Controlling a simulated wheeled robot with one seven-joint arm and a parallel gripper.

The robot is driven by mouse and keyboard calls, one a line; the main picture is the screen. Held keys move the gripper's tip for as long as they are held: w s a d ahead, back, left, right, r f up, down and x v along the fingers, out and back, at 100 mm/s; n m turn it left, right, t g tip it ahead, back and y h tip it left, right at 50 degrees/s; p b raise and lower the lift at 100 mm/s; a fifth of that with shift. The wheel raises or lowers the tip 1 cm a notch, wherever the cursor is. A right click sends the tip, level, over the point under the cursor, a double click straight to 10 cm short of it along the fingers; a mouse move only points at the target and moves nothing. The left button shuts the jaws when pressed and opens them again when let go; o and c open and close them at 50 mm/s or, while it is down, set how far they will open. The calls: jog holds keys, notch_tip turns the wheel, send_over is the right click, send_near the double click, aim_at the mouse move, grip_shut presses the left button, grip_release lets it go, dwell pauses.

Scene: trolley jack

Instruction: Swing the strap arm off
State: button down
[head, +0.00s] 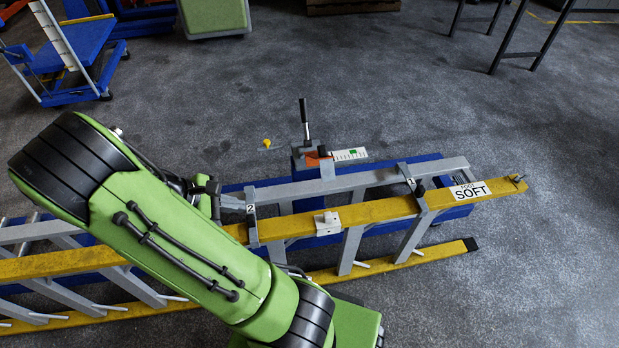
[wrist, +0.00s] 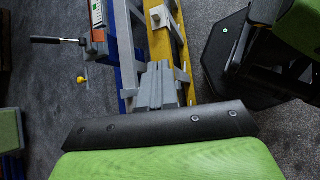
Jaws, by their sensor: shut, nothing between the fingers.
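Two grey strap arms lie across the ladder, the strap arm labelled 2 (head: 251,222) near my gripper and the strap arm labelled 1 (head: 413,186) further right. My gripper (head: 238,203) is largely hidden behind my green arm. Its grey fingers point right, close to the far end of strap arm 2; I cannot tell whether they touch it. In the wrist view, the fingers (wrist: 160,85) are together and empty, over the ladder. The ladder has a yellow rail (head: 370,212) and lies over a blue bed (head: 437,166). Part of strap arm 2 is hidden behind the fingers in the wrist view.
A post with a black upright handle (head: 304,119) and orange top stands behind the ladder. A small white box (head: 327,223) sits on the yellow rail. A yellow knob (head: 267,143) is left of the handle. A blue trolley (head: 75,55) stands back left. Floor behind the ladder is mostly clear.

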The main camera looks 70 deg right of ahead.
jog(key=s+d+f+n+g+h+b, duration=0.2)
jog(key=s+d+f+n+h+b, duration=0.2)
jog(key=d+f+n+h, duration=0.35)
jog(key=s+d+f+n+g+h+b, duration=0.2)
jog(key=s+d+f+n+h+b, duration=0.25)
jog(key=f+n+h, duration=0.5)
jog(key=s+d+r+n+y, duration=0.1)
jog(key=s+d+r, duration=0.1)
jog(key=d+r, duration=0.5)
jog(key=d, duration=0.4)
jog(key=shift+s+r+n, duration=0.2)
jog(key=shift+r+n, duration=0.05)
jog(key=shift+n, duration=0.15)
